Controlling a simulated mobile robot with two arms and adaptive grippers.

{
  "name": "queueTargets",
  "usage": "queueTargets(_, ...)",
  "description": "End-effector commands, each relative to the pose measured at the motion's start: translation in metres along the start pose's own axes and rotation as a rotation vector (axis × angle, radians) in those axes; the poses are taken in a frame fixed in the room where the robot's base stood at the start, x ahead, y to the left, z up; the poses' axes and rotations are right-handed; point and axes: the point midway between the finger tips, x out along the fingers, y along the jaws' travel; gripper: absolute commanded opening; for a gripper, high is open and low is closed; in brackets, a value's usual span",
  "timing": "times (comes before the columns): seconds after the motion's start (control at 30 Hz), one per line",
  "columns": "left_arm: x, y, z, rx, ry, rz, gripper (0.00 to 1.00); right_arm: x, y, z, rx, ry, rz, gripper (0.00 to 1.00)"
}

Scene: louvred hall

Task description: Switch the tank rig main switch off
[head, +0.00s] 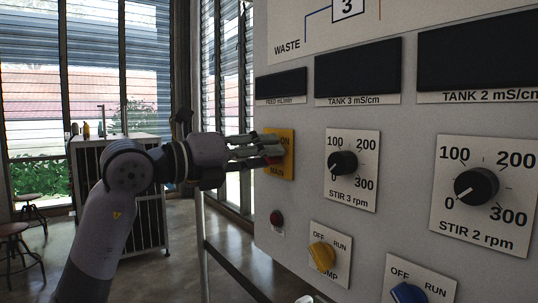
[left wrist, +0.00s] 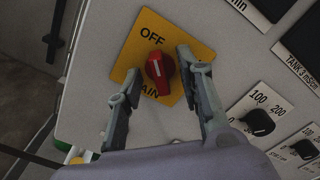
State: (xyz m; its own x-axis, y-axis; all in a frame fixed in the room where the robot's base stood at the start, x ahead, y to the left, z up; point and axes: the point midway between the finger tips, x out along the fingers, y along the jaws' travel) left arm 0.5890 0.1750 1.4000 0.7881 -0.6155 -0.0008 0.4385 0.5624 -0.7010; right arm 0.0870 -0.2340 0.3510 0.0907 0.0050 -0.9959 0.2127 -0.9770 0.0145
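The main switch is a red knob on a yellow plate (head: 287,165) on the tank rig panel. In the left wrist view the red knob (left wrist: 160,72) shows in full, with a white mark on its upper part, on the side toward the word OFF. The ON lettering is hidden there by a finger but shows in the head view. My left gripper (head: 262,150) is at the plate. In the left wrist view its fingers (left wrist: 158,64) are spread on either side of the knob, with visible gaps.
The panel also carries the STIR 3 knob (head: 343,163), the STIR 2 knob (head: 476,187), a yellow pump switch (head: 322,256), a blue switch (head: 408,293) and a small red button or lamp (head: 277,218). A cabinet (head: 140,210) and stools (head: 14,245) stand behind my left arm.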

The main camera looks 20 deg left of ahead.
Motion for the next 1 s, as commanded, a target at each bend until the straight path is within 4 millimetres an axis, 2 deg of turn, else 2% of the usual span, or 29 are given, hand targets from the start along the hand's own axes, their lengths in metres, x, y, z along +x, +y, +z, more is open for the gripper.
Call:
queueTargets(0.5, -0.060, 0.001, -0.001, 0.002, -0.002, 0.001, 0.34, 0.021, 0.000, 0.002, 0.000, 0.000, 0.000, 0.60)
queueTargets(1.0, -0.071, 0.000, 0.001, 0.001, -0.002, 0.001, 0.34, 0.021, 0.004, 0.003, -0.002, -0.001, 0.005, 0.60)
